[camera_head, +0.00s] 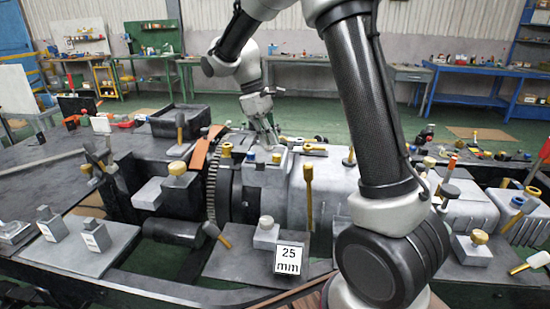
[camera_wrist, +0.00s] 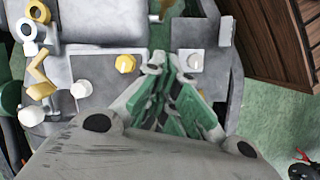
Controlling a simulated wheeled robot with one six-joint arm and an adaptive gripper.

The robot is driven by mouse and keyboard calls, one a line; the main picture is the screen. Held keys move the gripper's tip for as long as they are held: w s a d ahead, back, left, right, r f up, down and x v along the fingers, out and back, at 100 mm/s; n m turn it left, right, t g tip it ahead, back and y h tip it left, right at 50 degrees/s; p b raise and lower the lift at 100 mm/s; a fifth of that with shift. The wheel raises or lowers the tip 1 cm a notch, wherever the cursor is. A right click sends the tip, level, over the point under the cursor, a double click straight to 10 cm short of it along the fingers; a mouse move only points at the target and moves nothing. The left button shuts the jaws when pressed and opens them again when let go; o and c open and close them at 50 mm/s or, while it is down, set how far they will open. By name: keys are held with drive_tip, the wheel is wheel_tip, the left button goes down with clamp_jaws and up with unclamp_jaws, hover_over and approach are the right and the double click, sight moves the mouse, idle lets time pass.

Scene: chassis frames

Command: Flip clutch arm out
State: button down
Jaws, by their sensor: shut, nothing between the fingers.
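My gripper (camera_head: 262,138) is above the grey block (camera_head: 268,172) on top of the machine housing, behind my arm's column. In the wrist view its fingers (camera_wrist: 172,66) are together and empty, pointing at a grey plate with a white knob (camera_wrist: 195,61) close to the right fingertip. A yellow knob (camera_wrist: 125,63) lies just left of the fingers. I cannot tell which of the levers and knobs is the clutch arm. A tall yellow-topped lever (camera_head: 308,190) stands upright right of the gripper. Contact between fingertips and knob cannot be told.
A toothed ring (camera_head: 213,180) and orange strip (camera_head: 203,150) stand left of the gripper. A bent yellow lever (camera_wrist: 40,78) is at the wrist view's left. A wooden crate (camera_wrist: 275,40) is at its upper right.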

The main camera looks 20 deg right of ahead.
drive_tip(key=shift+w+r+n, duration=0.25)
drive_tip(key=shift+r+n, duration=0.1)
drive_tip(key=shift+n, duration=0.15)
drive_tip(key=x, duration=0.9)
drive_tip(key=shift+s+d, duration=0.15)
drive_tip(key=shift+d, duration=0.05)
drive_tip(key=shift+s+d+f, duration=0.2)
drive_tip(key=shift+s+d, duration=1.25)
drive_tip(key=shift+d, duration=0.05)
